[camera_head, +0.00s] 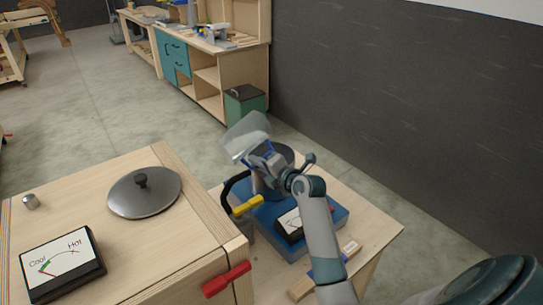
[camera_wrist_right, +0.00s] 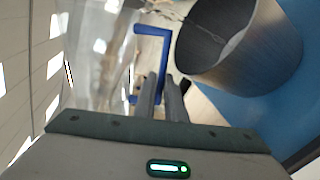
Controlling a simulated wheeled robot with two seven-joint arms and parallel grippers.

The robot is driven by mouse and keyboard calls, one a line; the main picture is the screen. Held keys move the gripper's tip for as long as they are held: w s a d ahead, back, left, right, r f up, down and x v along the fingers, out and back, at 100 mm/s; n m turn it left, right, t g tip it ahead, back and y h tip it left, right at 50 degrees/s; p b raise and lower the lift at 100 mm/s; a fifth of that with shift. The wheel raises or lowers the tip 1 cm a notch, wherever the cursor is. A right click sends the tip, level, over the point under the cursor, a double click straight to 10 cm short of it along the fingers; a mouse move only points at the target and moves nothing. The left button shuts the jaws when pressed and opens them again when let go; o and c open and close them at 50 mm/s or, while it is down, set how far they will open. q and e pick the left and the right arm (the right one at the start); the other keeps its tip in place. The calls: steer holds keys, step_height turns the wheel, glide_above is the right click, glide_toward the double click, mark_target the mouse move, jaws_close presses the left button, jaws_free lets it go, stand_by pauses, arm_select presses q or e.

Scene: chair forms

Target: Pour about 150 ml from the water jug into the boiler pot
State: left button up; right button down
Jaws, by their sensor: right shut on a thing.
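The water jug (camera_head: 246,135) is clear with a blue handle (camera_wrist_right: 150,30), and it is tilted in the air just above and beside the boiler pot. My right gripper (camera_head: 268,165) is shut on the jug's handle; its fingers also show in the right wrist view (camera_wrist_right: 163,98). The boiler pot (camera_head: 284,158) is dark grey metal and stands on a blue base, partly hidden by my gripper. In the right wrist view its open mouth (camera_wrist_right: 212,40) is beside the jug. A thin pale streak shows inside the pot; I cannot tell whether it is water. My left gripper is out of view.
A round lid (camera_head: 145,195) and a Cool-Hot gauge (camera_head: 62,265) lie on the wooden bench at left. A second gauge (camera_head: 291,224) sits before the pot on the blue base (camera_head: 335,215). Yellow (camera_head: 247,204) and red (camera_head: 227,279) clamp handles stand near the bench edge.

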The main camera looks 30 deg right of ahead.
steer(key=shift+a+r, duration=0.1)
steer(key=shift+d+n+h+b, duration=0.4)
steer(key=shift+n+b, duration=0.3)
steer(key=shift+n, duration=0.1)
steer(key=shift+w+d+r+n, duration=0.1)
steer(key=shift+d+r+n, duration=0.05)
steer(key=shift+n, duration=0.15)
steer(key=shift+r, duration=0.1)
steer(key=shift+d, duration=0.1)
steer(key=shift+w+d+n+h+b, duration=0.1)
steer(key=shift+d+n+h+b, duration=0.2)
steer(key=shift+n+b, duration=0.2)
stand_by(1.2)
stand_by(0.3)
